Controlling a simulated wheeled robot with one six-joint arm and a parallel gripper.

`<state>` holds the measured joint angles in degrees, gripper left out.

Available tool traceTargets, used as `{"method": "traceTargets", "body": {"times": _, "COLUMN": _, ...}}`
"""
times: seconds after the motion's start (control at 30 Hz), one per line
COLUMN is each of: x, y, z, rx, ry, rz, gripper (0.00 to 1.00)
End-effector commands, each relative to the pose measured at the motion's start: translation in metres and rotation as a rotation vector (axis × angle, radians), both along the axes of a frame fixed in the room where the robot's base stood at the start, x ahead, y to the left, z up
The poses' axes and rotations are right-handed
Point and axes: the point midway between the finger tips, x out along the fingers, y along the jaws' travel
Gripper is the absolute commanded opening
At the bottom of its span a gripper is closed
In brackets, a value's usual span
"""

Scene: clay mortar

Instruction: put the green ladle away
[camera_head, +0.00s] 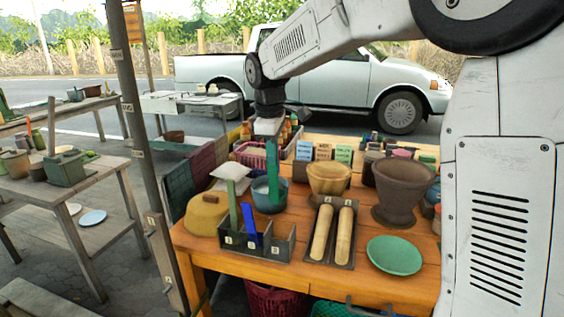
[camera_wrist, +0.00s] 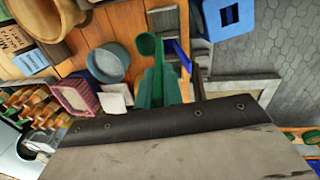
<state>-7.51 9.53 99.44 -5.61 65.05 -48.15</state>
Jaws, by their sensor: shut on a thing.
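The green ladle (camera_head: 272,178) hangs upright from my gripper (camera_head: 270,142), its lower part in front of the blue-grey pot (camera_head: 262,197) in the head view. In the wrist view the ladle's round bowl (camera_wrist: 150,46) points away from my gripper (camera_wrist: 158,92), between the pot (camera_wrist: 107,62) and the dark rack (camera_wrist: 195,62). My gripper is shut on its handle; the jaws are hard to make out. The rack (camera_head: 284,247) stands at the table's front left with labelled compartments. A blue tool (camera_head: 250,222) and a pale green handle (camera_head: 233,212) stand in it. I cannot tell whether the ladle touches the pot.
A tan lidded pot (camera_head: 203,216) stands left of the rack. A tray (camera_head: 315,259) with two wooden rollers, a green plate (camera_head: 394,256), a tan mortar (camera_head: 329,178) and a dark mortar (camera_head: 403,186) stand to the right. A pink basket (camera_head: 252,157) is behind.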

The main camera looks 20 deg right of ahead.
Motion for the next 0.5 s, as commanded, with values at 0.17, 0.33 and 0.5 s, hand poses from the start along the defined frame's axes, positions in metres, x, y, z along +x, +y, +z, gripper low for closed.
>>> {"method": "traceTargets", "body": {"times": 0.17, "x": -0.021, "y": 0.001, "z": -0.020, "rx": 0.000, "ry": -0.002, "rz": -0.059, "gripper": 0.00}}
{"method": "traceTargets", "body": {"times": 0.33, "x": -0.022, "y": 0.000, "z": -0.031, "rx": 0.000, "ry": -0.001, "rz": -0.065, "gripper": 0.00}}
{"method": "traceTargets", "body": {"times": 0.5, "x": -0.022, "y": -0.001, "z": -0.047, "rx": 0.001, "ry": -0.001, "rz": -0.066, "gripper": 0.00}}
